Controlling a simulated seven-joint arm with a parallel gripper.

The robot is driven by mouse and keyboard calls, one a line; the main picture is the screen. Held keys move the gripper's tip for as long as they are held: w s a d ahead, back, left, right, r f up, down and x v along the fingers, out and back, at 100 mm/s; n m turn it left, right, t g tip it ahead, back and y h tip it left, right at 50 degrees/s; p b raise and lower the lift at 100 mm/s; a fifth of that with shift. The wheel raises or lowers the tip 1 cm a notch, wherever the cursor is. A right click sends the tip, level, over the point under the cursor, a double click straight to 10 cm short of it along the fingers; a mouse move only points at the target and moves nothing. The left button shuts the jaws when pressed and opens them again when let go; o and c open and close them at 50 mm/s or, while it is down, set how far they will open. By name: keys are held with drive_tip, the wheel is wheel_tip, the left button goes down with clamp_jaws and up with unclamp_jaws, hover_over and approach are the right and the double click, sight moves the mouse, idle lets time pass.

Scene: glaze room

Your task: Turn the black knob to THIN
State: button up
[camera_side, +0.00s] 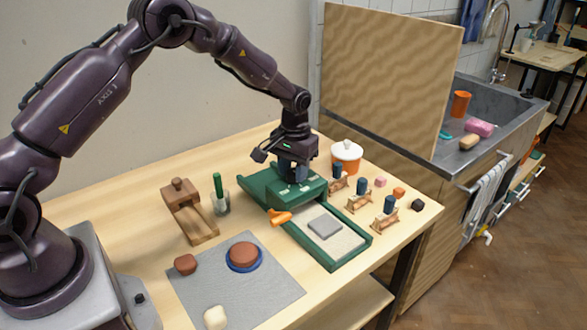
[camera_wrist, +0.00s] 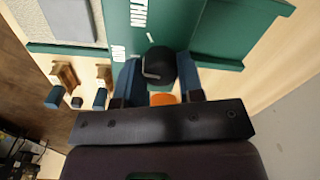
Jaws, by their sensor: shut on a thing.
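The black knob (camera_wrist: 160,64) sits on the green machine (camera_wrist: 218,30), between the blue fingers of my gripper (camera_wrist: 158,76) in the wrist view. The fingers are shut on it from both sides. A pale pointer line shows on the knob's left part; its exact heading is hard to tell. The white word THIN (camera_wrist: 138,12) is printed above the knob, and another short label (camera_wrist: 118,53) lies to its left. In the side view my gripper (camera_side: 292,172) is down on the green machine (camera_side: 267,196) and hides the knob.
The machine's tray holds a grey slab (camera_side: 325,227); an orange handle (camera_side: 281,217) sticks out in front. A green-handled tool in a glass (camera_side: 221,205) and wooden stand (camera_side: 190,212) are left.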

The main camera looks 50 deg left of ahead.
sight(293, 172)
drive_tip(key=m, duration=0.5)
drive_tip(key=shift+m, duration=2.6)
drive_tip(key=shift+r, duration=0.1)
drive_tip(key=o, duration=0.9)
drive_tip(key=shift+o, duration=0.2)
wheel_tip(293, 172, up, 13)
drive_tip(key=shift+s, duration=0.15)
drive_tip(key=shift+d, duration=0.1)
